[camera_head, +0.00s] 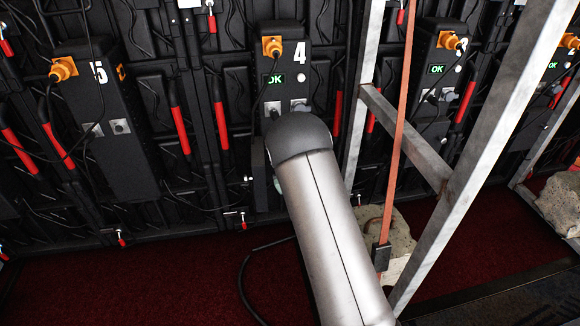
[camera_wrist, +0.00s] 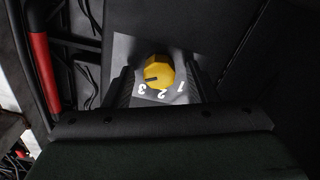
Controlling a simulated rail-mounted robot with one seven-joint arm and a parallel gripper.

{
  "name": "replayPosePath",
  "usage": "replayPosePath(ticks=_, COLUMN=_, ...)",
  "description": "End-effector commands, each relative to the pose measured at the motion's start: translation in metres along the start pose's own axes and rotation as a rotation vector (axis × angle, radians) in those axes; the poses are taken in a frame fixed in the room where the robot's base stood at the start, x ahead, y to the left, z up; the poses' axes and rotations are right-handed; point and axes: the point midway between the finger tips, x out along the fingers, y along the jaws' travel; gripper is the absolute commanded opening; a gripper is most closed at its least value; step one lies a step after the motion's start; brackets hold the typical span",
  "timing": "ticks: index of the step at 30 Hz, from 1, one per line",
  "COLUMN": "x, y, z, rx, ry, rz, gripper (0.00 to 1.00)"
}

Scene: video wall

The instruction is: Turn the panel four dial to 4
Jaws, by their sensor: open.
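The panel four unit (camera_head: 284,75) is a dark box marked with a white 4, with a green OK display (camera_head: 274,80). Its dial is hidden behind my arm in the head view. In the wrist view a yellow dial (camera_wrist: 159,72) sits on a grey plate (camera_wrist: 124,48) with white 3, 2 and 1 below it. A dark mark on the dial points left, a little above the 3; no 4 is visible. My gripper (camera_wrist: 158,67) is open, one finger on each side of the dial, with narrow gaps showing.
Red handles (camera_head: 220,125) and cables flank the panel. The panel five unit (camera_head: 110,120) is at left.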

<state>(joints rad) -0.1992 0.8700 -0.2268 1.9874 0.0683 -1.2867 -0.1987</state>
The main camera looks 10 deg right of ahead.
Motion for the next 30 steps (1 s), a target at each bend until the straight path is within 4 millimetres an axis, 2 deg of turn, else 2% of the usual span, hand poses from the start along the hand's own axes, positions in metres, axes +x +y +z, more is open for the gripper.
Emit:
replayPosePath(ticks=5, x=-0.018, y=0.001, z=-0.001, rx=0.000, ry=-0.003, rz=0.000, gripper=0.52)
replayPosePath(ticks=21, x=-0.142, y=0.000, z=-0.001, rx=0.000, ry=-0.005, rz=-0.002, gripper=0.52)
replayPosePath(ticks=25, x=-0.161, y=0.000, z=0.000, rx=0.000, ry=-0.004, rz=-0.001, gripper=0.52)
replayPosePath(ticks=30, x=-0.172, y=0.000, z=-0.001, rx=0.001, ry=-0.001, rz=-0.001, gripper=0.52)
